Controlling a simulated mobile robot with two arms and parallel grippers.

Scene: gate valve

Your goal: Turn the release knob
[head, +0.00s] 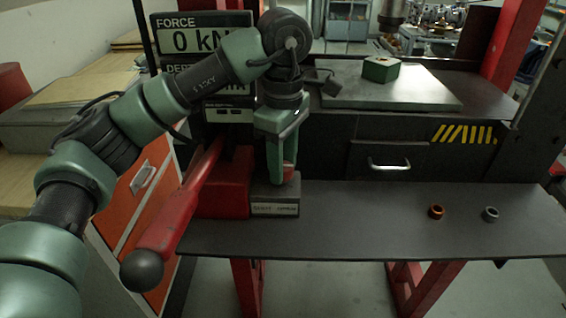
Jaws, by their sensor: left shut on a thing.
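My left gripper (282,172) points straight down above the grey block with a label plate (274,208), at the left of the bench. It is shut on a small red part between its fingers, which I take to be the release knob (289,172). The fingers hide most of the knob, so its shape and angle cannot be told. My right gripper is not in view.
A red lever (180,210) with a black ball end (142,270) slants beside the block. A display (203,38) reads 0 kN behind my arm. Two small rings, copper (436,211) and grey (491,214), lie on the bench (370,225). A green hexagonal block (380,69) sits on a plate.

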